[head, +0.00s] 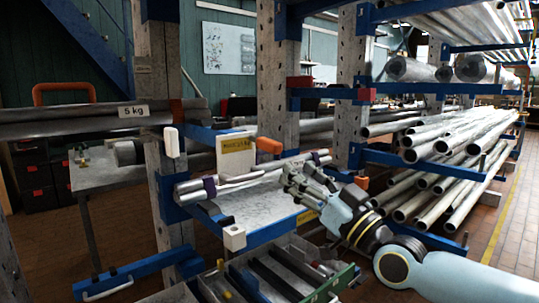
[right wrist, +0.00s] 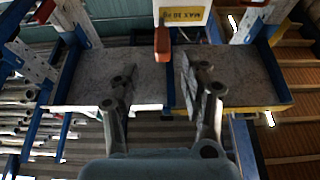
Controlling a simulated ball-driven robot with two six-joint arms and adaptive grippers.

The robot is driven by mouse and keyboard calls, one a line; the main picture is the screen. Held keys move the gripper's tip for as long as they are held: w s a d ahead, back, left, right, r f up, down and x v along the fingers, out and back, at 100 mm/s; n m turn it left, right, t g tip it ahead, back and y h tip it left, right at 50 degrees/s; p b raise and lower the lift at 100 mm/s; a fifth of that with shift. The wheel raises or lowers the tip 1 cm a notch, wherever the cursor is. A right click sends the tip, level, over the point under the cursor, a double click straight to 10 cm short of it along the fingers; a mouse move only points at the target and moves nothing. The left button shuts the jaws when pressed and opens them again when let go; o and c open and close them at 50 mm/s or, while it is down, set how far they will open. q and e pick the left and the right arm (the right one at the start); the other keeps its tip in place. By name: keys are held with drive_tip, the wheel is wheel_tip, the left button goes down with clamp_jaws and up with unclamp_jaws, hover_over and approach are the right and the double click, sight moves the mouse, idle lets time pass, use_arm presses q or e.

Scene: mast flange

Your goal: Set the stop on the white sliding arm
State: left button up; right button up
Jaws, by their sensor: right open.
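A white block (head: 233,237) with a dark hole caps the near end of a blue rack arm. Another white piece (head: 172,142) stands upright on the end of a higher blue arm. An orange piece (head: 269,146) lies tilted beside a white and yellow load plate (head: 236,150); I cannot tell which piece is the stop. My right gripper (head: 292,178) is open and empty, just right of the plate and near the tubes. In the right wrist view its spread fingers (right wrist: 155,72) frame a reddish-orange piece (right wrist: 162,40) below the load plate. My left gripper is out of view.
Purple-banded tubes (head: 205,187) lie on the rack beside my gripper, above a grey shelf (head: 255,208). Steel uprights (head: 277,80) stand behind. Stacked pipes (head: 450,165) fill the right side. A tray (head: 285,270) of bars sits below.

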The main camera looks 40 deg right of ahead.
sight(269, 140)
drive_tip(key=x, duration=0.4)
drive_tip(key=shift+s+a+r+b, duration=0.1)
drive_tip(key=shift+a+r+b, duration=0.1)
drive_tip(key=shift+r+b, duration=0.15)
drive_tip(key=b+x, duration=0.1)
drive_tip(key=x, duration=0.5)
drive_tip(key=shift+w+b, duration=0.3)
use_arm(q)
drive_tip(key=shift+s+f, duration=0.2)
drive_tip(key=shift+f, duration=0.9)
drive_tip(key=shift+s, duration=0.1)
use_arm(e)
clamp_jaws()
